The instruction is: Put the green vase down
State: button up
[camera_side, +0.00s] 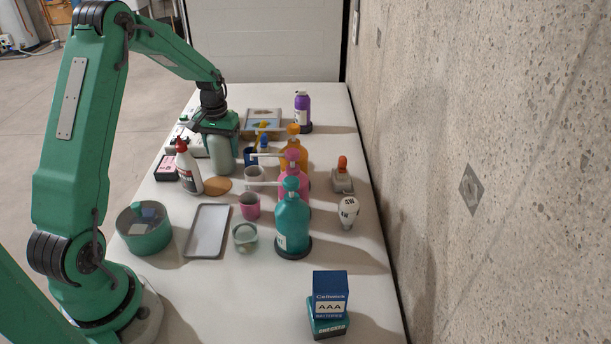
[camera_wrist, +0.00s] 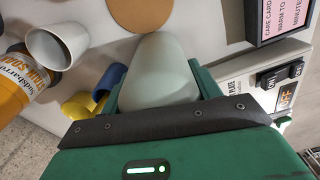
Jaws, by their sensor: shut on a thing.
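The pale green vase (camera_side: 222,158) is upright in my gripper (camera_side: 217,138), among the objects on the left part of the table. In the wrist view the vase (camera_wrist: 160,68) sits between the two green fingers of my gripper (camera_wrist: 160,88), which is shut on it. The vase's upper part is hidden by my gripper in the side view. I cannot tell whether its base touches the table. A round cork coaster (camera_side: 217,186) lies bare just in front of the vase, and it shows at the top of the wrist view (camera_wrist: 142,12).
A white bottle with a red top (camera_side: 187,168) stands close to the left. A white cup (camera_side: 254,176), an orange pump bottle (camera_side: 293,152) and blue-yellow items (camera_wrist: 105,85) crowd the right. A grey tray (camera_side: 207,231) lies nearer.

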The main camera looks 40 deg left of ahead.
jog(key=shift+f, duration=0.1)
jog(key=o, duration=1.3)
jog(key=shift+o, duration=0.2)
notch_tip(320, 180, up, 12)
jog(key=shift+s+d, duration=0.1)
